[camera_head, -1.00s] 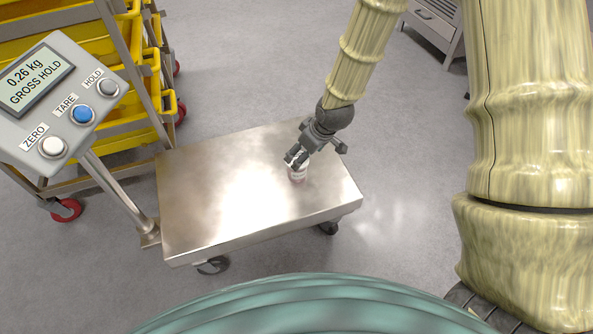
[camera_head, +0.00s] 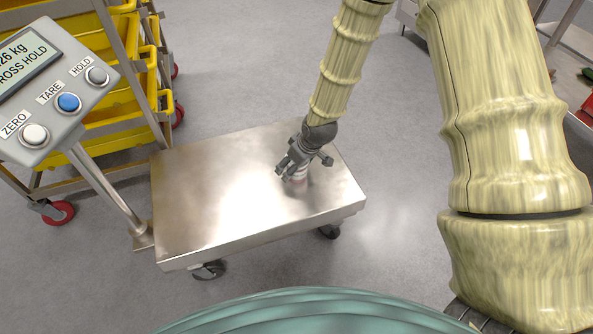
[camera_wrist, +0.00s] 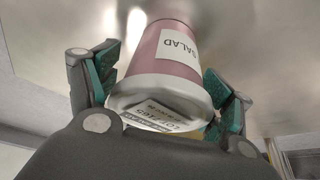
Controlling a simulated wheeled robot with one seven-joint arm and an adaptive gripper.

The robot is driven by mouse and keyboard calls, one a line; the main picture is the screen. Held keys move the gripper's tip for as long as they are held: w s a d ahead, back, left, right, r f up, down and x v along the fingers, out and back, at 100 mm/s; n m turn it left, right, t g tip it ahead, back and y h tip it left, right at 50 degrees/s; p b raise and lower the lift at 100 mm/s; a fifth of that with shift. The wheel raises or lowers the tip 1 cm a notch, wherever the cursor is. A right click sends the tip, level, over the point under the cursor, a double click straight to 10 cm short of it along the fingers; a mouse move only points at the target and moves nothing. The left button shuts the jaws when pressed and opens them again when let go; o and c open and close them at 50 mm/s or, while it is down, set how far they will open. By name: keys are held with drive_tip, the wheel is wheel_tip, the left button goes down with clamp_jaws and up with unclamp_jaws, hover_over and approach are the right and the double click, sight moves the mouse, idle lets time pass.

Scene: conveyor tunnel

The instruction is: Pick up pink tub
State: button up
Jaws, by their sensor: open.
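The pink tub (camera_wrist: 178,52) stands on the metal scale platform (camera_head: 215,205). In the wrist view it has a white label with the word SALAD, a pale lid and a second printed label on the lid. My gripper (camera_wrist: 168,95) is open, with one finger on each side of the tub's lid end; I cannot tell whether either finger touches it.
The scale's display post (camera_head: 45,85) with ZERO, TARE and HOLD buttons rises at the platform's left. A rack with yellow bins (camera_head: 120,105) stands behind it. The left part of the platform is bare. A shelf with red and green items (camera_head: 586,105) is at the far right.

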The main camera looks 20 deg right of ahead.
drive_tip(key=shift+c, duration=0.2)
drive_tip(key=c, duration=1.1)
drive_tip(key=shift+c, duration=0.2)
drive_tip(key=shift+r+p, duration=0.3)
wheel_tip(320, 180, up, 3)
drive_tip(key=shift+r+p, duration=0.1)
drive_tip(key=shift+p, duration=1)
drive_tip(key=s+d+p, duration=0.1)
drive_tip(key=s, duration=0.4)
drive_tip(key=s+d+p, duration=0.2)
drive_tip(key=s, duration=0.3)
drive_tip(key=s+d+r+p, duration=0.1)
drive_tip(key=s, duration=0.4)
drive_tip(key=shift+s+d, duration=0.15)
drive_tip(key=shift+d, duration=0.1)
